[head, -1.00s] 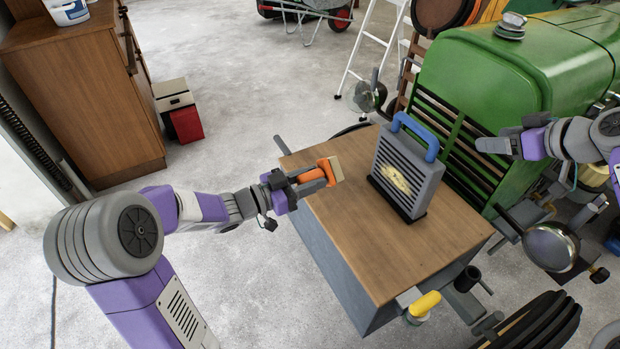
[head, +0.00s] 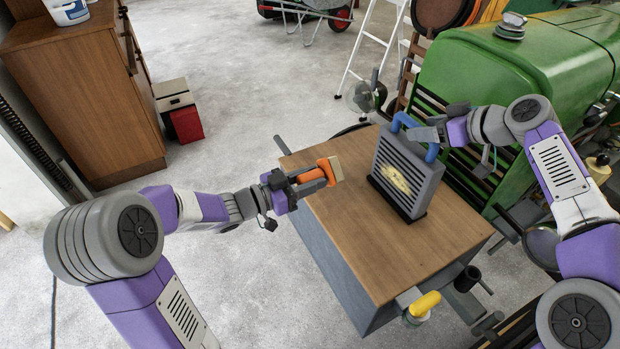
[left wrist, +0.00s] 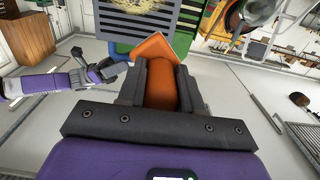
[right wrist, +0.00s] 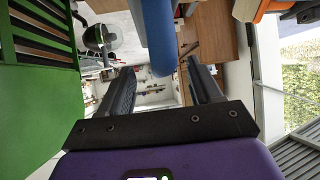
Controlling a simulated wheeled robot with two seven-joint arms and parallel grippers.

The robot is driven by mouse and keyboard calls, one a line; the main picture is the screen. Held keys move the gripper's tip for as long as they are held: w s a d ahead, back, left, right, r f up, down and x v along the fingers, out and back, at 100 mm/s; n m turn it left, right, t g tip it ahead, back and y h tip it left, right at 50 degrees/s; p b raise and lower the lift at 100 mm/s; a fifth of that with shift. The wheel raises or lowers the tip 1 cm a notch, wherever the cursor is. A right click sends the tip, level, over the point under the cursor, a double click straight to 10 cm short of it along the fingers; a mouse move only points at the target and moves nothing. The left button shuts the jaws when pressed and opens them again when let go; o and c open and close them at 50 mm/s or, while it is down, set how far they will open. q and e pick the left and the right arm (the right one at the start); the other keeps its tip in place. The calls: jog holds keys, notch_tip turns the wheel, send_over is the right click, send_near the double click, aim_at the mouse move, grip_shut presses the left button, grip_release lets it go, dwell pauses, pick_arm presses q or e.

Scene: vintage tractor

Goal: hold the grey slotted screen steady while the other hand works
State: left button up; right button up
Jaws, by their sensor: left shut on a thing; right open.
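The grey slotted screen (head: 408,172) stands upright in a dark base on the wooden-topped box, with a pale yellow patch on its slats and a blue handle (head: 416,132) on top. It also shows in the left wrist view (left wrist: 112,22). My left gripper (head: 318,176) is shut on an orange-handled tool (head: 312,175) with a tan end, left of the screen and apart from it. My right gripper (head: 428,130) is open at the blue handle's right side; in the right wrist view the handle (right wrist: 157,35) shows ahead between its fingers. I cannot tell whether they touch it.
The wooden top (head: 350,225) is clear in front of the screen. A yellow-handled thing (head: 425,304) is at the box's near right edge. The green tractor (head: 490,75) stands close behind the screen. A brown cabinet (head: 85,100) is at the left.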

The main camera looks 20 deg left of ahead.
jog(key=shift+x, duration=1.35)
grip_shut()
